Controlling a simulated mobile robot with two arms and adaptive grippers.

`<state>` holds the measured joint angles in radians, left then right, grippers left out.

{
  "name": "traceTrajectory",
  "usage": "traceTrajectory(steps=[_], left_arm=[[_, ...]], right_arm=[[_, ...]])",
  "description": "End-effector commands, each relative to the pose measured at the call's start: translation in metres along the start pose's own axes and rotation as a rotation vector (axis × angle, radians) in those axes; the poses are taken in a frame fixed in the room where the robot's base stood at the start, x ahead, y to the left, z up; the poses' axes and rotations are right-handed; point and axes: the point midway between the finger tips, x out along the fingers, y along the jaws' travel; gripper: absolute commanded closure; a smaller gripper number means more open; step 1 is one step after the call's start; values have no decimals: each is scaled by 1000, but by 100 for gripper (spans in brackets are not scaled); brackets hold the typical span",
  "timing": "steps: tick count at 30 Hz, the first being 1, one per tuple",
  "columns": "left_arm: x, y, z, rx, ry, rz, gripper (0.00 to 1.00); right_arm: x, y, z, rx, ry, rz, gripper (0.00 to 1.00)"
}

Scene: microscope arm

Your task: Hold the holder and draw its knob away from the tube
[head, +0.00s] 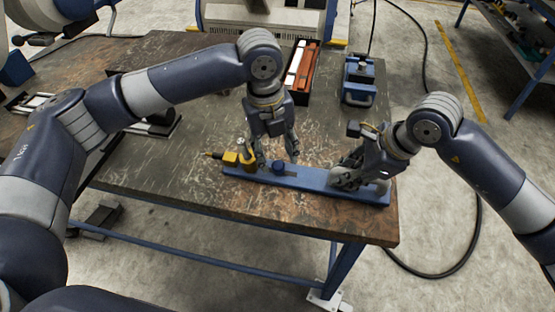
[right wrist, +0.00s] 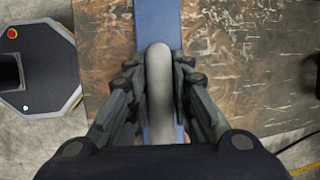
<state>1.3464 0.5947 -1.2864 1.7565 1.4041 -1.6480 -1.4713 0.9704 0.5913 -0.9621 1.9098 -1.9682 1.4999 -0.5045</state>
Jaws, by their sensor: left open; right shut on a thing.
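A long blue bar-shaped holder (head: 315,182) lies near the table's front edge. A small dark blue knob (head: 278,168) stands on the bar right of the block. My left gripper (head: 272,158) is open, pointing down over the bar, its fingers around the knob's place, apparently not closed on it. My right gripper (head: 347,179) is shut on a grey rounded handle at the bar's right end, which shows between its fingers in the right wrist view (right wrist: 159,75).
A blue device (head: 359,82) and an open box with a reddish-brown bar (head: 304,68) stand at the back of the worn brown table (head: 190,175). A dark metal fixture (head: 158,122) lies left, under my left arm. The table front left is clear.

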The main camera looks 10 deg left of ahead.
Motion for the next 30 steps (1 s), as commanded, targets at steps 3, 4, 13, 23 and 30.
traceTrajectory(steps=[3, 4, 13, 23, 30], left_arm=[[18, 0, 0, 0, 0, 1, 55], [21, 0, 0, 0, 0, 1, 55], [33, 0, 0, 0, 0, -1, 55], [32, 0, 0, 0, 0, -1, 96], [32, -4, -2, 1, 0, -2, 100]], right_arm=[[-1, -1, 2, -1, -4, -4, 100], [-1, -1, 2, -1, -4, -4, 100], [-1, -1, 2, -1, -4, -4, 100], [-1, -1, 2, -1, -4, -4, 100], [-1, -1, 2, -1, -4, -4, 100]])
